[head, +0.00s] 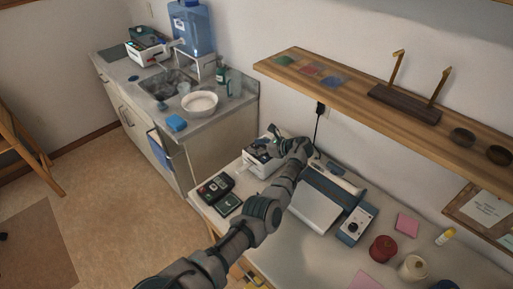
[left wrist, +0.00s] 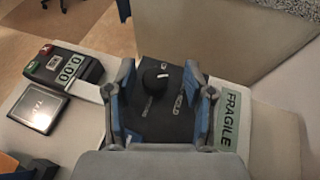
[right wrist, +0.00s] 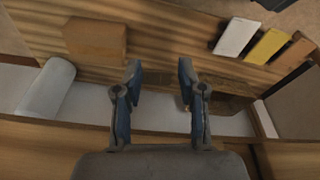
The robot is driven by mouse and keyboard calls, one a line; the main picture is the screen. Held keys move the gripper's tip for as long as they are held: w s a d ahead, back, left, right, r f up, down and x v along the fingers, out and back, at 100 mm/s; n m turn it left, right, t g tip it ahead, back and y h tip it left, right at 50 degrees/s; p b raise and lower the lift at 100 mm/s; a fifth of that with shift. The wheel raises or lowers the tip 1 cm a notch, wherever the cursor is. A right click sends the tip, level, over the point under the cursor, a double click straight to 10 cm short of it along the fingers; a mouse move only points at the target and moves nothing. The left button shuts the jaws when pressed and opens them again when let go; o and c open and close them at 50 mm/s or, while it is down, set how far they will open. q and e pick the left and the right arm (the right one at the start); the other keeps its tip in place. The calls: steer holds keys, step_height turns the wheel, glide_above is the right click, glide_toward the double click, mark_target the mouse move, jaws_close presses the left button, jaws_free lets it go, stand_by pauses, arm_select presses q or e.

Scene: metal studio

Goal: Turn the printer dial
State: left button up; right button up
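The printer (head: 257,167) is a small white box with a dark top, standing on the worktop beyond my left arm. In the left wrist view its dark panel (left wrist: 178,121) has pale lettering, partly unreadable, and a round black dial (left wrist: 155,77) with a light mark. A pale green FRAGILE label (left wrist: 232,120) lies along its right side. My left gripper (left wrist: 159,74) is open, its fingers on either side of the dial with gaps between; contact is not visible. In the head view the left gripper (head: 274,146) hides part of the printer. My right gripper (right wrist: 159,70) is open and empty.
A black device with a green display (head: 215,187) and a dark pad (head: 229,204) lie left of the printer. A laminator-like machine with a knob (head: 353,226) stands to the right. A wooden shelf (head: 350,94) overhangs the worktop.

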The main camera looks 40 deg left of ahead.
arm_select(q)
steer(key=shift+f, duration=0.1)
steer(key=v, duration=0.6)
steer(key=shift+w+d, duration=0.25)
steer(key=shift+d+r, duration=0.2)
steer(key=shift+d, duration=0.25)
steer(key=shift+a, duration=0.1)
